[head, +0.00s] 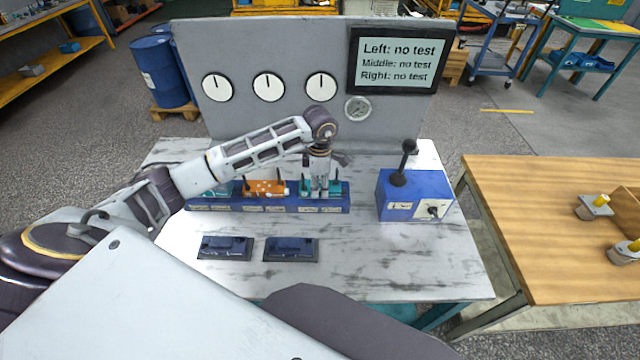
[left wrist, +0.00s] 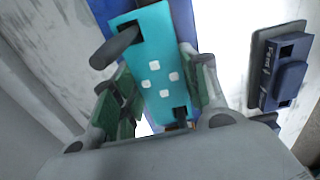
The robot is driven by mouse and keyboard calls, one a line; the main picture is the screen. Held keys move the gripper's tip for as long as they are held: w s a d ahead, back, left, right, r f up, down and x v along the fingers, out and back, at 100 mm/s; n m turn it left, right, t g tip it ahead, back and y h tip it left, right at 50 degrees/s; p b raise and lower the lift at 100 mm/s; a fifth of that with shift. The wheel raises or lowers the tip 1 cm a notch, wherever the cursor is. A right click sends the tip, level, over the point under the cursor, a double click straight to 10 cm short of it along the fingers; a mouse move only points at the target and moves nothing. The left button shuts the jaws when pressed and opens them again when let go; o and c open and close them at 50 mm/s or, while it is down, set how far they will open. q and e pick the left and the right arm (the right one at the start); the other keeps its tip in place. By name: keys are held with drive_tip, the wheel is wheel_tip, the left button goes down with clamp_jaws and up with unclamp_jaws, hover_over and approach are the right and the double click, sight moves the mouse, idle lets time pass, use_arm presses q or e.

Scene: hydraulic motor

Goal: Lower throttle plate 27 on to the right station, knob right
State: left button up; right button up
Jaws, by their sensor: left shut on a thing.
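Throttle plate 27, taken to be the teal plate (head: 336,187) at the gripper, is at the right station of the blue base (head: 300,208). In the left wrist view the teal plate (left wrist: 155,72) shows several pale ports, a square dark opening near each end and a dark knob (left wrist: 115,48) at upper left. My left gripper (head: 321,190) points down over the right station, shut on this plate, with a finger along each long side. The plate's underside is hidden, and I cannot tell whether it touches the base. My right gripper is not in view.
An orange plate (head: 265,187) sits at the middle station and a teal one (head: 222,188) at the left. Two dark blue holders (head: 291,248) lie in front. A blue lever box (head: 415,195) stands at right, and a gauge panel (head: 300,120) behind.

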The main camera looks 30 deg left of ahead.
sight(320, 185)
use_arm(q)
drive_tip(key=shift+f, duration=0.15)
drive_tip(key=o, duration=1.5)
drive_tip(key=shift+r, duration=6)
